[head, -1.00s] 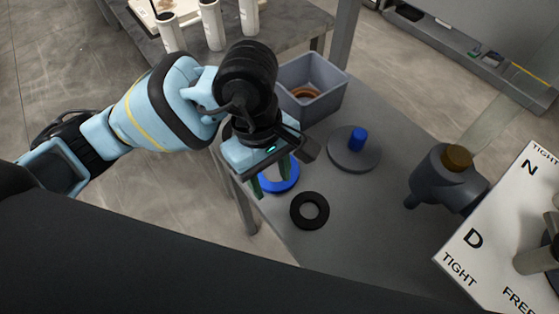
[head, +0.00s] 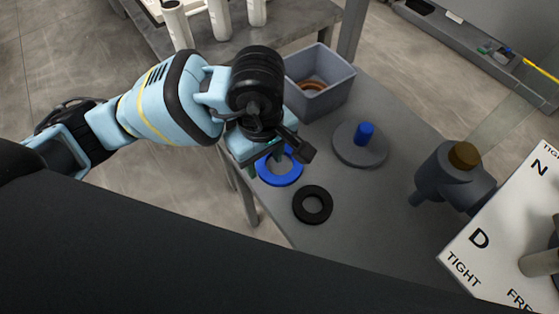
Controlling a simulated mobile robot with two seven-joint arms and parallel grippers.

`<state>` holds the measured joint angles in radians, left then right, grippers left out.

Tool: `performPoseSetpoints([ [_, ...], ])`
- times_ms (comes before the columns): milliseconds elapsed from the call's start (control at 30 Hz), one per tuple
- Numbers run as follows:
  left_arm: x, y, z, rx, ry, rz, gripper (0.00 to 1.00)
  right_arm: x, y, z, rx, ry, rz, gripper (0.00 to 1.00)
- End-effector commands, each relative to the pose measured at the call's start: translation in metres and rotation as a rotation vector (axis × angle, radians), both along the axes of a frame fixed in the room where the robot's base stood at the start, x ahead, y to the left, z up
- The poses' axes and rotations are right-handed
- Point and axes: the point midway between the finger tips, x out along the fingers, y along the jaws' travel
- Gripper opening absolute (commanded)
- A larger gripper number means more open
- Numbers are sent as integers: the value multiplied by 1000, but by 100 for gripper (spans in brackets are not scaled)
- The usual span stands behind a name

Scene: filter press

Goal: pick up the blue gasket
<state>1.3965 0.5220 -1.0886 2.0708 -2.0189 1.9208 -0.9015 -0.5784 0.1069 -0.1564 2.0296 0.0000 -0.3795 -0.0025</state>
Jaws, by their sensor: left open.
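The blue gasket (head: 281,181) is a flat ring lying on the grey table near its left edge. My left gripper (head: 272,160) is over the far side of the gasket, pointing down. Its jaws are open, and its body hides part of the ring's far rim. Whether the fingertips touch the gasket I cannot tell. My right gripper is not in the view.
A black ring (head: 312,204) lies just nearer than the gasket. A grey bin (head: 330,95) with a brown ring inside stands behind. A round grey base with a blue peg (head: 364,133) is to the right. A grey fitting (head: 445,180) and lettered white board (head: 490,245) stand farther right.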

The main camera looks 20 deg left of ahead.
Motion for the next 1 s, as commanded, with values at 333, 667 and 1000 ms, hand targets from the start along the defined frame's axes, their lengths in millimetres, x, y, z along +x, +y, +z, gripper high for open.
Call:
performPoseSetpoints([
  [333,0,0,-35,0,0,-1,44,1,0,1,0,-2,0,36],
  [667,0,0,-35,-1,-1,0,27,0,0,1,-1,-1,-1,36],
  [1000,0,0,-34,-1,-1,0,0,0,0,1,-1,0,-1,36],
])
